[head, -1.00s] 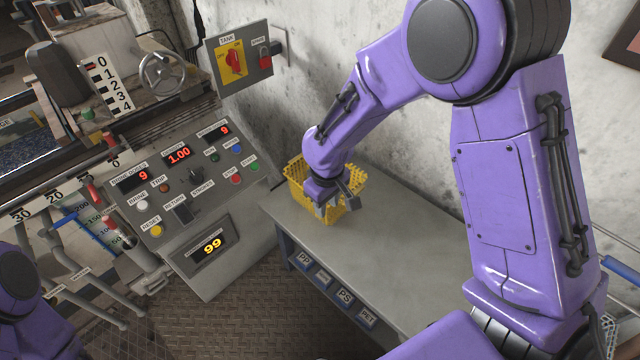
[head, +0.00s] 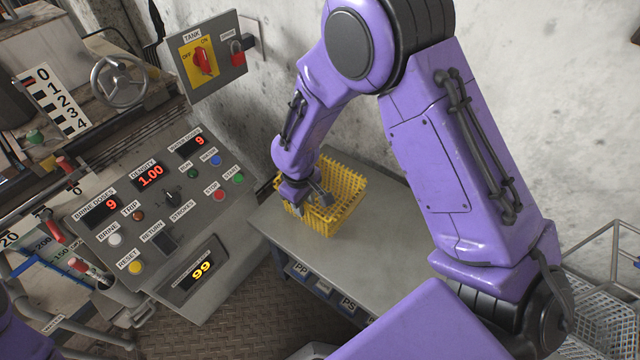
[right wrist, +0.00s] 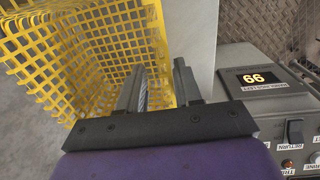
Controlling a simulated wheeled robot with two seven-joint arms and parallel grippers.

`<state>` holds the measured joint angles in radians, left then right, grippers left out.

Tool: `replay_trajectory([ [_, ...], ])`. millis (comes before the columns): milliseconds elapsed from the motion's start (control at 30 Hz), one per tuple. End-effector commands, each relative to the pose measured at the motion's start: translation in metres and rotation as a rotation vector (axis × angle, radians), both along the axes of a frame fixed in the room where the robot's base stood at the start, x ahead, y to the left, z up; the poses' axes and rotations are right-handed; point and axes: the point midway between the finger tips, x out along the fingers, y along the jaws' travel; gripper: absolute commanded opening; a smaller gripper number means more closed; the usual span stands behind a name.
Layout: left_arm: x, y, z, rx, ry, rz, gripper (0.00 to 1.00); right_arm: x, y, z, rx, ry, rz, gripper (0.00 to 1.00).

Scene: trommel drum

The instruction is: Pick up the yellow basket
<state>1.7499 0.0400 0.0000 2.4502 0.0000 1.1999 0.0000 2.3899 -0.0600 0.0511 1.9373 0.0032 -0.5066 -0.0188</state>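The yellow basket (head: 345,200) is an open mesh basket standing on the grey bench top in the head view. It also fills the upper left of the right wrist view (right wrist: 95,50). My right gripper (head: 311,204) is down at the basket's left side. In the right wrist view its two fingers (right wrist: 159,66) are apart, with a basket wall showing between them. Whether they touch the wall cannot be told. Part of the basket is hidden behind my right gripper and wrist. My left gripper is out of view.
The grey bench (head: 385,255) has free room right of and in front of the basket. A sloped control panel (head: 160,210) stands close on the left, with a switch box (head: 208,60) above it. A wall rises behind. A white wire basket (head: 605,310) is at lower right.

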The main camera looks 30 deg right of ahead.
Motion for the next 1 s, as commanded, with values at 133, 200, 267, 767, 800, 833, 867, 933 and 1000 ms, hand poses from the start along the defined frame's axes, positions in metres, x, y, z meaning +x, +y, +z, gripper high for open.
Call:
replay_trajectory([
  [133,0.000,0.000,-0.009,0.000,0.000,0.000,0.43,0.001,0.002,-0.030,-0.001,0.003,-0.001,0.34],
  [200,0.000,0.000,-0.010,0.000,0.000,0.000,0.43,0.001,0.001,-0.035,0.000,0.001,-0.003,0.34],
  [267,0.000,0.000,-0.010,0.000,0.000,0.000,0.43,0.001,0.001,-0.036,-0.001,-0.001,-0.004,0.34],
  [767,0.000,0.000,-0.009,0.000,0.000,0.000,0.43,0.002,0.001,-0.035,0.000,-0.001,-0.004,0.00],
  [800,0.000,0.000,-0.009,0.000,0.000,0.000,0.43,0.002,0.001,-0.035,0.000,-0.001,-0.003,0.00],
  [833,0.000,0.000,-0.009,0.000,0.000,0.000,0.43,0.002,0.001,-0.035,0.000,-0.001,-0.003,0.00],
  [867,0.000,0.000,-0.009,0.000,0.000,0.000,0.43,0.002,0.001,-0.035,0.000,-0.001,-0.003,0.00],
  [933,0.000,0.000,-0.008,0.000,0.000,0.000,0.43,0.002,0.001,-0.032,0.000,-0.001,-0.004,0.00],
  [1000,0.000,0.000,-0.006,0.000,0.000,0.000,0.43,0.002,0.001,-0.026,0.000,-0.003,-0.004,0.00],
])
